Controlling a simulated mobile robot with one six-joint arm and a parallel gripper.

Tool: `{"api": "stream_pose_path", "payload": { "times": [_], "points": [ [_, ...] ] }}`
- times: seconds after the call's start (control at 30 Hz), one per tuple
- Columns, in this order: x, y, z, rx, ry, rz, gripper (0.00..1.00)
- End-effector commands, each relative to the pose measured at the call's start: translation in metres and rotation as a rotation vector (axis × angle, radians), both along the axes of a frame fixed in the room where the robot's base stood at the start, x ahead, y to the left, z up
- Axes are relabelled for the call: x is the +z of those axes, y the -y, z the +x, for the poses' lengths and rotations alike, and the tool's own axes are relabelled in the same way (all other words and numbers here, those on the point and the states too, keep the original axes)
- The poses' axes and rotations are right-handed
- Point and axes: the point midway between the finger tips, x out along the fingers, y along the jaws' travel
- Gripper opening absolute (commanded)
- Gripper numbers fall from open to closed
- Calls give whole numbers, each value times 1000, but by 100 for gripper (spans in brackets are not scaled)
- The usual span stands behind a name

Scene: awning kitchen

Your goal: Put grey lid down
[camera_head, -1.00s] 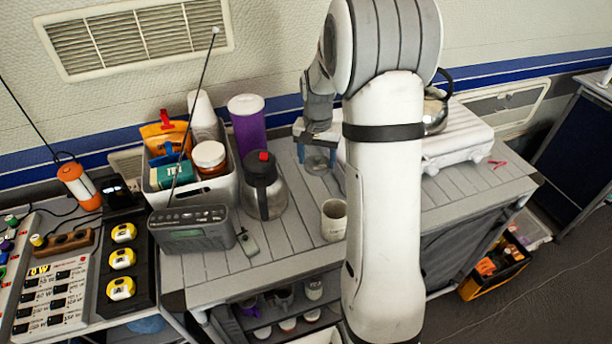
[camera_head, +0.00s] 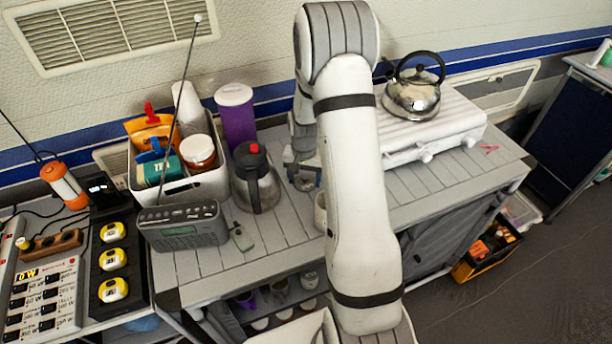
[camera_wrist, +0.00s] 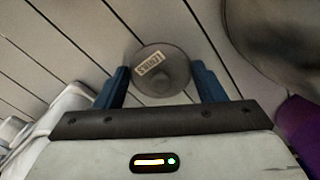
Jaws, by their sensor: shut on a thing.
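My gripper (camera_wrist: 160,88) is shut on the grey lid (camera_wrist: 160,62) in the wrist view. The lid is round and dark grey, with a small pale label and a rounded middle, between the two blue fingers. Grey countertop planks show around it. I cannot tell whether the lid touches the counter. In the head view my gripper (camera_head: 304,178) is low over the counter (camera_head: 270,232), right of the steel carafe. My arm covers part of it there, and the lid cannot be made out.
The carafe (camera_head: 256,186) with a black top stands just left of my gripper. A cream mug (camera_head: 320,212) is partly behind my arm. A kettle (camera_head: 413,96) sits on the white stove (camera_head: 440,135) to the right. A radio (camera_head: 184,228) stands at the front left.

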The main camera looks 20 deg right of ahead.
Motion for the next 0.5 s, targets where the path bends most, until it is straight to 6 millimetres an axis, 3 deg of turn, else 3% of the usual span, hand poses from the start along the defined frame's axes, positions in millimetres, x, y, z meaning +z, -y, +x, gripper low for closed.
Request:
{"api": "stream_pose_path", "payload": {
  "times": [0.27, 0.3, 0.5],
  "points": [
    [-3, 0, 0, -1, 1, -1, 42],
    [-3, 1, 0, -1, 1, -1, 64],
    [-2, 1, 0, -1, 1, -1, 80]
  ]
}}
